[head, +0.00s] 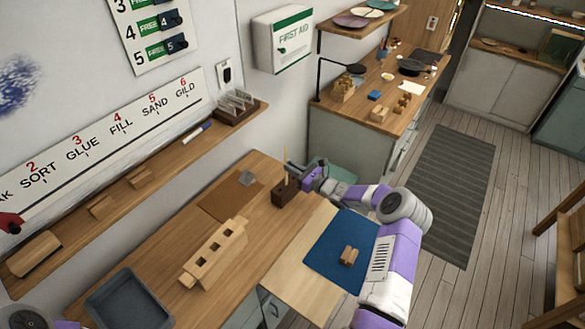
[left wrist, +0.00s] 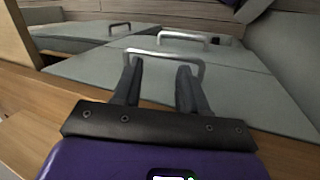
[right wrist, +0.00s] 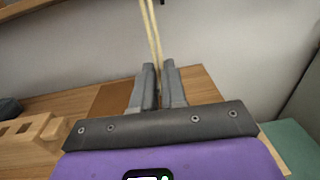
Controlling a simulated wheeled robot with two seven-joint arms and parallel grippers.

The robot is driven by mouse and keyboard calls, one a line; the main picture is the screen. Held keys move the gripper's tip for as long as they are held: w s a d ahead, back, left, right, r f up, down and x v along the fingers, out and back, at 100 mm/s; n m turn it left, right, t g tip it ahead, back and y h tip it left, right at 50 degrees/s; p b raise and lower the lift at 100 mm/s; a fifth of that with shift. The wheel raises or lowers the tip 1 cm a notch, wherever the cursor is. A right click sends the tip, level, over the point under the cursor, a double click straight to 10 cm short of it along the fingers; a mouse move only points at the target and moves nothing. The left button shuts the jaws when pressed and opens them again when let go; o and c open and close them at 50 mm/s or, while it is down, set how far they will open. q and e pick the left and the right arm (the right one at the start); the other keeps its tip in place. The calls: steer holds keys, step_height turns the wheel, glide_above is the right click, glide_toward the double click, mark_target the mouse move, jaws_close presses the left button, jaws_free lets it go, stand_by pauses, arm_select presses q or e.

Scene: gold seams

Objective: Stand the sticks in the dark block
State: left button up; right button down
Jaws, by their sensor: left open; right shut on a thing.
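The dark block (head: 286,192) sits on the wooden worktop near its right end. A thin pale stick (head: 286,160) stands nearly upright over the block; whether its foot is in a hole cannot be told. My right gripper (head: 293,168) is just above and behind the block. In the right wrist view its fingers (right wrist: 158,85) are shut on a stick (right wrist: 153,35), with two pale lines close together rising from them. The block is hidden there. My left gripper (left wrist: 156,85) is open and empty, in front of grey drawers.
A pale wooden rack with holes (head: 217,256) and a grey tray (head: 128,300) stand to the left. A brown mat (head: 231,203) bears a small grey piece. A blue mat (head: 338,253) bears small wooden pieces. Drawer handles (left wrist: 182,36) lie close to my left gripper.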

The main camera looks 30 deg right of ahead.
steer(key=shift+f+b, duration=0.4)
steer(key=shift+f, duration=0.15)
steer(key=c, duration=1.1)
jaws_free()
steer(key=shift+s, duration=0.15)
steer(key=p+v, duration=0.3)
steer(key=v, duration=0.5)
steer(key=shift+s+d, duration=0.2)
steer(key=shift+s, duration=0.15)
